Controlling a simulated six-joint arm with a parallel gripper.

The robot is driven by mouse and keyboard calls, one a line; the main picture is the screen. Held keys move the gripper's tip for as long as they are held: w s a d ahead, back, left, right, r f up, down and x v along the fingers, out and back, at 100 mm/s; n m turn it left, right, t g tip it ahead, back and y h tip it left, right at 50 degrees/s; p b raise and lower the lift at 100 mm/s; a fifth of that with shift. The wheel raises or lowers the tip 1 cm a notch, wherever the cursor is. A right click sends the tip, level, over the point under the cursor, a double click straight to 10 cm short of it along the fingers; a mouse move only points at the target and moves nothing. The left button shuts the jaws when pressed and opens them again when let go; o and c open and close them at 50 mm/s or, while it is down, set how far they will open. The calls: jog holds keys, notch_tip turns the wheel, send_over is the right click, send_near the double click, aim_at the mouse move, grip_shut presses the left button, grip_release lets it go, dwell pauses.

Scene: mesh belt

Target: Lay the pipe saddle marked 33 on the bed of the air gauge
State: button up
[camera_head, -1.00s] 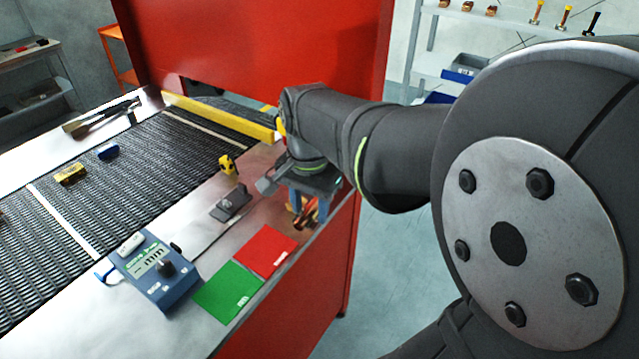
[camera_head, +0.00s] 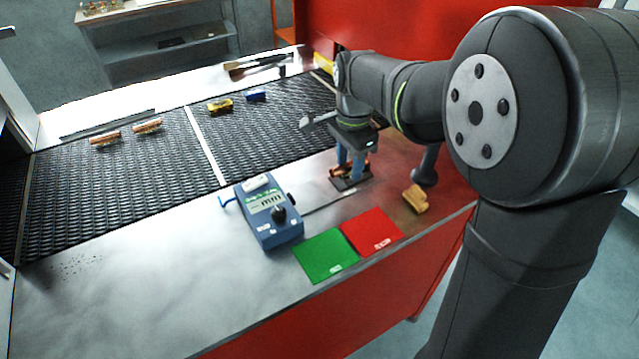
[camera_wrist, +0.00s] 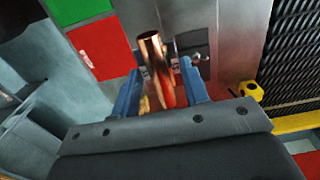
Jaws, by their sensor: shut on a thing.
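The air gauge is a blue box (camera_head: 268,214) with a dark knob on the bench. A thin line runs from it to a small dark plate, the gauge bed (camera_head: 362,181), which also shows in the wrist view (camera_wrist: 196,42). My gripper (camera_head: 350,168) points down at this bed. Its blue fingers, also in the wrist view (camera_wrist: 160,88), are shut on a copper pipe saddle (camera_head: 343,171). The saddle (camera_wrist: 152,48) shows between and beyond the fingers. It is at or just above the bed; I cannot tell if it touches. No number is legible on it.
A green mat (camera_head: 325,255) and a red mat (camera_head: 371,231) lie in front. A tan piece (camera_head: 415,199) lies right of the bed. The mesh belt (camera_head: 150,165) behind carries two copper pieces (camera_head: 105,137), a yellow piece (camera_head: 219,106) and a blue piece (camera_head: 255,95).

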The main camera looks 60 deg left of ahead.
send_over(317, 193)
notch_tip(317, 193, down, 4)
jog(key=shift+f, duration=2.2)
jog(key=shift+f, duration=0.15)
jog(key=o, duration=1.1)
notch_tip(317, 193, up, 12)
jog(key=shift+r, duration=0.2)
